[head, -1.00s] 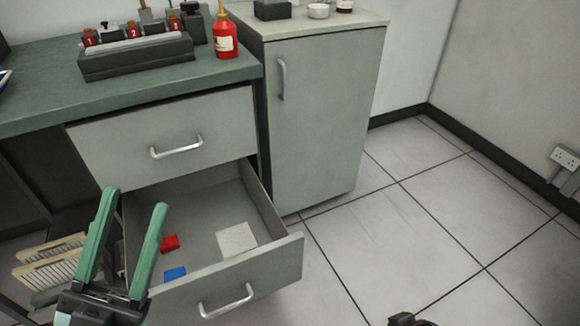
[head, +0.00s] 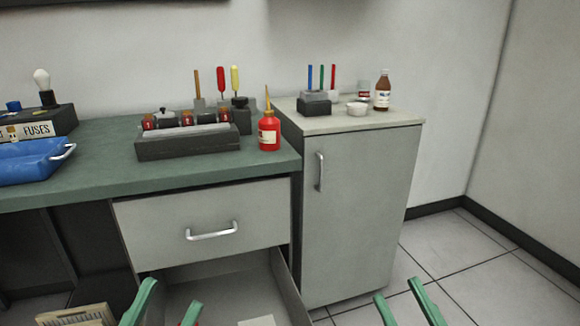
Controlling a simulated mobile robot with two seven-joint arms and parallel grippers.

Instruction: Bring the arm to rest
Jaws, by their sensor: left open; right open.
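My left gripper (head: 166,304) shows at the bottom edge, in front of the open lower drawer. Its two green fingers are spread and nothing shows between them. My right gripper (head: 405,303) shows at the bottom right, over the tiled floor. Its green fingers are spread and empty. Both wrists and arms are below the picture.
The lower drawer (head: 284,285) is open, with a pale card (head: 257,321) partly visible inside. The upper drawer (head: 205,224) is shut. The green bench (head: 90,160) holds a blue tray (head: 30,162) and a red bottle (head: 269,133). A cabinet (head: 362,200) stands right.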

